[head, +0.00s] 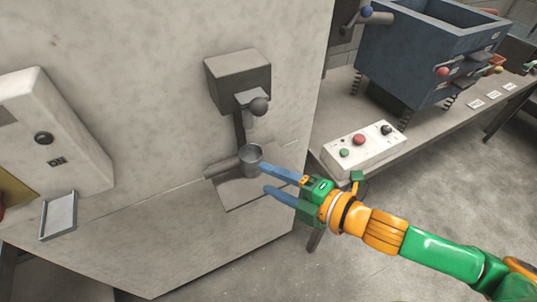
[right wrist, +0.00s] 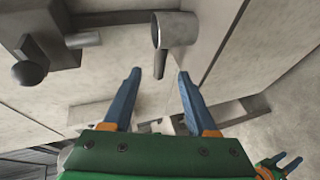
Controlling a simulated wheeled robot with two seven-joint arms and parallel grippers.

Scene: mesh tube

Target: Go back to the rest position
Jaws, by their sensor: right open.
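My right gripper (head: 265,179) is open, its two blue fingers pointing left toward a grey metal cylinder (head: 252,157) on the front of the pale machine. The fingertips are just right of and below the cylinder, and nothing shows between them. In the right wrist view the open fingers (right wrist: 158,74) lie below the cylinder (right wrist: 175,30), with a small gap visible. My left gripper is outside the head view; in the right wrist view a small gripper (right wrist: 284,165) at the lower right, which appears to be my left one, has its blue fingers apart.
A white panel (head: 47,132) and a small tray (head: 59,214) are at left. A white button box (head: 362,146) and a blue bin (head: 415,50) stand on the right bench. The floor below is clear.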

